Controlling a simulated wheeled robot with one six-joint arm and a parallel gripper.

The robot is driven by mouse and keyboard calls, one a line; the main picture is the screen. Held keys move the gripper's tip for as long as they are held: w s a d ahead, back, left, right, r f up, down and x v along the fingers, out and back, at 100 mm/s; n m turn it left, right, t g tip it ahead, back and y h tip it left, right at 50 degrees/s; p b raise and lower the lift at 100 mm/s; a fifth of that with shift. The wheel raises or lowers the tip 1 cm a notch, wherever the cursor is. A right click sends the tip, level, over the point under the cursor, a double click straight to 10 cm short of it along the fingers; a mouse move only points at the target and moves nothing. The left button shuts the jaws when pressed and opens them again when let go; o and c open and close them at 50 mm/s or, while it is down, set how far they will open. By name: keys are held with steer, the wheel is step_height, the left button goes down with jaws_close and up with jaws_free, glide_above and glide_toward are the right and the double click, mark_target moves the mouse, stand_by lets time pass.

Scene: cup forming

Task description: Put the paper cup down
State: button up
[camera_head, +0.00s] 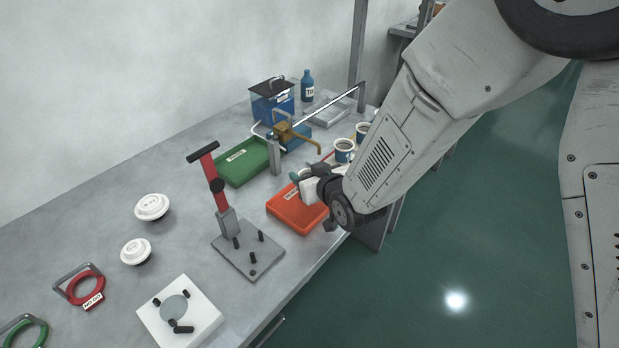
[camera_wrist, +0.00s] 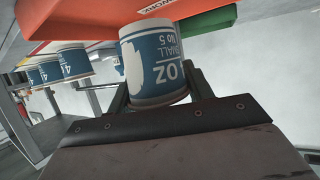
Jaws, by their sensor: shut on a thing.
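The paper cup (camera_wrist: 150,62), white with a blue printed band, sits between the two fingers of my gripper (camera_wrist: 160,92) in the wrist view. The fingers are shut on its sides. The orange tray (camera_wrist: 85,20) lies just beyond the cup; I cannot tell whether they touch. In the head view my gripper (camera_head: 312,188) is over the far right part of the orange tray (camera_head: 290,215), near the bench's front edge.
Several similar cups (camera_head: 343,151) stand in a row behind my wrist. A green tray (camera_head: 243,165) and a brass-coloured fitting with a spout (camera_head: 290,133) are behind the orange tray. A red-handled press (camera_head: 211,185) stands at left.

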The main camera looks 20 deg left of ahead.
steer(key=f, duration=0.2)
steer(key=w+f, duration=0.1)
steer(key=shift+a+f, duration=0.1)
steer(key=shift+f, duration=0.3)
steer(key=o, duration=0.9)
steer(key=shift+o, duration=0.2)
steer(key=shift+s, duration=0.1)
steer(key=shift+r, duration=0.1)
steer(key=v, duration=1.2)
